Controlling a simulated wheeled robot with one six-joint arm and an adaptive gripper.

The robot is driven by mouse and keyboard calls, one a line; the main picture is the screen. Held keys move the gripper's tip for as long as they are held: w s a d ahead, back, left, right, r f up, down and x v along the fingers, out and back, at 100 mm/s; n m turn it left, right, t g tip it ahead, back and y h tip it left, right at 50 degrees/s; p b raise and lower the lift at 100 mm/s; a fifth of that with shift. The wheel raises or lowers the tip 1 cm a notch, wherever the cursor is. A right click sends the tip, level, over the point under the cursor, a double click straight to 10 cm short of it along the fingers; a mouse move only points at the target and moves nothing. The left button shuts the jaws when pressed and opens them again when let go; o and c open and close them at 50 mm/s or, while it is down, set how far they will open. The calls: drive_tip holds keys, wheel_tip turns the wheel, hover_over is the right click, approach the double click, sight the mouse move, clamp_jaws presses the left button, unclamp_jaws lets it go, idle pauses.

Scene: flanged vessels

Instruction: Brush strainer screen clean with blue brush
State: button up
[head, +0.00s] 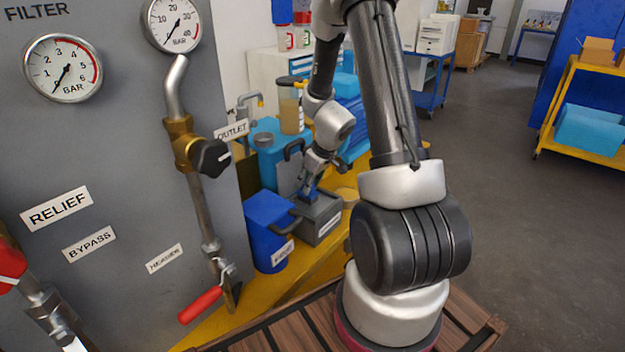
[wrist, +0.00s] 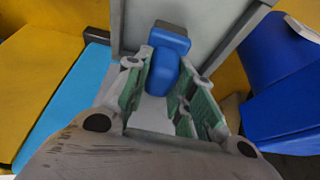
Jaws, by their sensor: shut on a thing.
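My gripper (wrist: 160,90) is shut on a blue block-like thing (wrist: 167,62), which looks like the blue brush, in the wrist view. It points down into or over a grey open box (wrist: 120,28). In the head view my gripper (head: 308,188) is small and reaches down at the grey box (head: 322,222) on the yellow bench. The brush's bristles are hidden. I cannot make out the strainer screen in either view.
A blue bin (head: 268,228) stands left of the grey box. A grey panel (head: 120,190) with gauges, pipes and a red-handled valve (head: 200,304) rises at the left. Open floor (head: 540,240) lies right.

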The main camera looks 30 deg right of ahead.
drive_tip(key=shift+a, duration=0.25)
drive_tip(key=shift+s+a+f, duration=0.1)
drive_tip(key=shift+s+a, duration=0.15)
drive_tip(key=shift+a, duration=0.35)
drive_tip(key=shift+s+a, duration=0.25)
drive_tip(key=shift+a, duration=0.4)
drive_tip(key=shift+s+a+f, duration=0.1)
drive_tip(key=shift+s+a, duration=0.15)
drive_tip(key=shift+a, duration=0.35)
drive_tip(key=shift+d, duration=0.1)
drive_tip(key=shift+w+d+r, duration=0.1)
drive_tip(key=shift+w+d, duration=0.2)
drive_tip(key=shift+d, duration=0.55)
drive_tip(key=shift+w+d, duration=0.25)
drive_tip(key=shift+d, duration=0.55)
